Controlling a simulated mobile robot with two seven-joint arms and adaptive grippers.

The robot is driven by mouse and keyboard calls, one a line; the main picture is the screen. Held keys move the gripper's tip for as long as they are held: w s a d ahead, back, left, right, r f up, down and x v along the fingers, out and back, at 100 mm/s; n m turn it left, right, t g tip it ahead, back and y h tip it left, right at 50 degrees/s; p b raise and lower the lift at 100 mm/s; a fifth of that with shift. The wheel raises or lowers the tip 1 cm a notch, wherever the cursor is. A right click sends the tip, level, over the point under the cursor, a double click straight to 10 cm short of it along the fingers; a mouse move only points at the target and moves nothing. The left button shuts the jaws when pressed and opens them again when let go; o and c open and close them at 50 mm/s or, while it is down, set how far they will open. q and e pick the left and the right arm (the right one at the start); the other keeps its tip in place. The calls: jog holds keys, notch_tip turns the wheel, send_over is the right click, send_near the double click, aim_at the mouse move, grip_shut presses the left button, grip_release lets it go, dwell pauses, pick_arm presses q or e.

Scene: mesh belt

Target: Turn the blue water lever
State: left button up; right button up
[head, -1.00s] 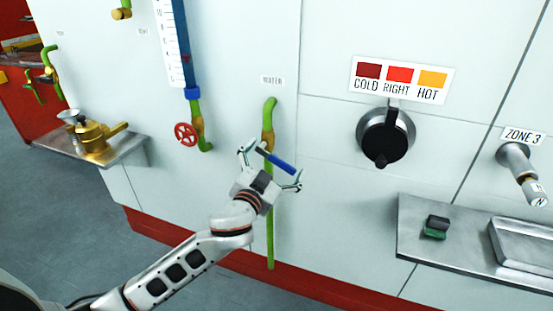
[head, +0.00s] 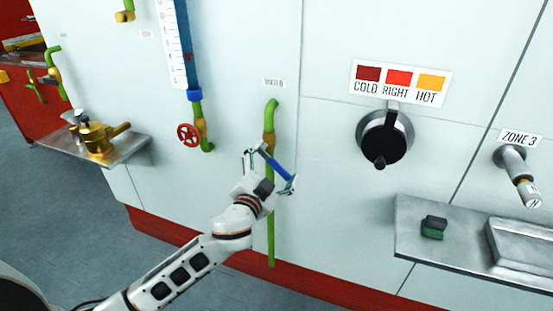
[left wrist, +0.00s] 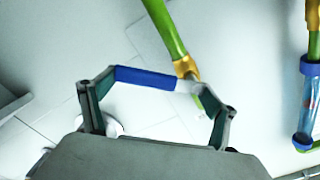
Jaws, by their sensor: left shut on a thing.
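The blue water lever (head: 278,168) sits on a brass valve in the green pipe (head: 271,230), below the WATER label (head: 273,83). It slants down to the right in the head view. My left gripper (head: 271,168) is shut on the lever, with its fingers at either end of the handle. In the left wrist view, the blue handle (left wrist: 147,77) spans between the fingers of the left gripper (left wrist: 158,84). A pale metal part joins it to the brass valve (left wrist: 187,67). My right gripper is not in view.
A red handwheel (head: 188,134) is left of the lever on another pipe. A black knob (head: 384,138) is on the wall to the right. A metal shelf (head: 455,232) juts out at lower right. A brass fitting (head: 97,138) stands on the left shelf (head: 133,147).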

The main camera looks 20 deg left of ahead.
pick_arm(q)
jog(key=shift+a+f+m+p, duration=0.2)
jog(key=shift+a+m+p, duration=0.15)
jog(key=shift+m, duration=0.55)
jog(key=m, duration=0.1)
jog(key=f+m+p, duration=0.1)
jog(key=shift+a+m, duration=0.4)
jog(key=m, duration=0.1)
jog(key=a+m+p, duration=0.1)
jog(key=m, duration=0.2)
jog(key=shift+a+f+p, duration=0.3)
jog(key=shift+f, duration=0.05)
jog(key=shift+a+m, duration=0.15)
jog(key=shift+m, duration=0.25)
